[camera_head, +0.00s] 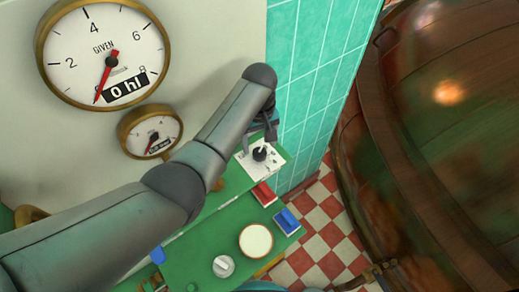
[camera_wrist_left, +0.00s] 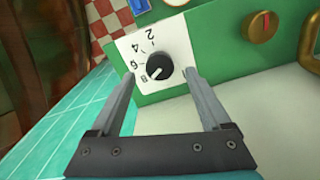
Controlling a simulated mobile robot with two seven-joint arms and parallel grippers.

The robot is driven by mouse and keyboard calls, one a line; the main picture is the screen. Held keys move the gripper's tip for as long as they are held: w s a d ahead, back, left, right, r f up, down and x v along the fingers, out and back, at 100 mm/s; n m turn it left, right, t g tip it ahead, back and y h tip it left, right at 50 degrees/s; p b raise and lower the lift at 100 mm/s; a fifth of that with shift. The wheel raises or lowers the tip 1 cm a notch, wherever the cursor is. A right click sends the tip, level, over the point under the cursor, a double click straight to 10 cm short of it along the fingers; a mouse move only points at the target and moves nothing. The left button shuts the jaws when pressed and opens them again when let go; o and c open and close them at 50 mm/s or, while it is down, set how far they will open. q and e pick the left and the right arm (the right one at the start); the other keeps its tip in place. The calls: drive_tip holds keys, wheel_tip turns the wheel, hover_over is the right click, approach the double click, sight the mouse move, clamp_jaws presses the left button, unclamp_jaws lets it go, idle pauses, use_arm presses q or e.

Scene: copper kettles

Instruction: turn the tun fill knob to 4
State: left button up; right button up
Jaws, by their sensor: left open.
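The black tun fill knob (camera_wrist_left: 159,66) sits on a white dial plate (camera_wrist_left: 126,50) marked 2, 4, 6 and 8. Its white mark points toward the 8 end, at the lower left in the left wrist view. In the head view the knob (camera_head: 260,154) stands on the green panel, just below my left gripper (camera_head: 262,132). My left gripper (camera_wrist_left: 158,75) is open and empty. Its fingertips show on either side of the knob; I cannot tell whether they touch the plate. My right gripper is not in view.
A red switch (camera_head: 263,194), a blue switch (camera_head: 287,221), a round cream disc (camera_head: 256,240) and a pale knob (camera_head: 222,266) share the green panel. A large gauge (camera_head: 104,50) reads 0 hl. A copper vessel (camera_head: 450,130) stands at right.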

sight(259, 152)
use_arm(q)
drive_tip(key=shift+f+b, duration=0.35)
drive_tip(key=shift+f, duration=1.35)
drive_tip(key=shift+c, duration=0.2)
clamp_jaws()
